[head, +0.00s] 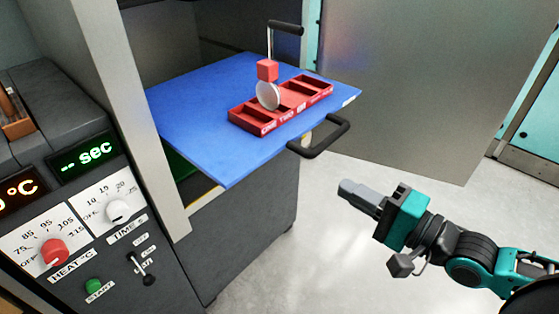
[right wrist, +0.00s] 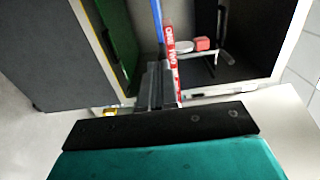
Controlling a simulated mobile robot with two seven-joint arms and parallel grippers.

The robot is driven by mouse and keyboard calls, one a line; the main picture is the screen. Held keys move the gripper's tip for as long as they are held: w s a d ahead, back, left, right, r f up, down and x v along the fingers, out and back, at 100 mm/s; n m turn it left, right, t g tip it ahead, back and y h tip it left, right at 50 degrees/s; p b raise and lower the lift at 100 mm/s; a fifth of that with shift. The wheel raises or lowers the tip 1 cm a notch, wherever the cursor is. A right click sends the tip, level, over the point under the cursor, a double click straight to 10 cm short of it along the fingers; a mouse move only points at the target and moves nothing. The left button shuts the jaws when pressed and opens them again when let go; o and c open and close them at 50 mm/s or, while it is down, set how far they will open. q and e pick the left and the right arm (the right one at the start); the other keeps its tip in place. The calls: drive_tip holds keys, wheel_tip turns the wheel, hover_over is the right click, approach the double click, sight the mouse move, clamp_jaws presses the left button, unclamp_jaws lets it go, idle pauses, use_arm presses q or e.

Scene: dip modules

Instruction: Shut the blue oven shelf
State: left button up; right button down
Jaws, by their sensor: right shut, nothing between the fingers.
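The blue oven shelf (head: 200,105) is pulled out of the oven in the head view and juts over the floor. It has a black handle (head: 322,138) at its front edge. A red tray (head: 245,121) with several compartments lies on it, with a white disc (head: 268,95) and a red block (head: 267,69) on a thin rod with a black grip. My right gripper (head: 345,187) is shut and empty, in front of and below the handle, apart from it. In the right wrist view the shelf (right wrist: 157,15) shows edge-on beyond my fingers (right wrist: 157,85). My left gripper is not in view.
The oven's control panel (head: 120,240) with dials stands at the left. A green shelf (right wrist: 117,45) shows below the blue one. A large grey door panel (head: 400,90) stands open behind. The pale floor (head: 330,260) around my right gripper is clear.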

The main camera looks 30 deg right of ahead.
drive_tip(key=b, duration=0.2)
approach(279, 150)
drive_tip(key=x, duration=0.5)
drive_tip(key=shift+x, duration=0.95)
drive_tip(key=shift+f, duration=0.1)
drive_tip(key=shift+w, duration=0.1)
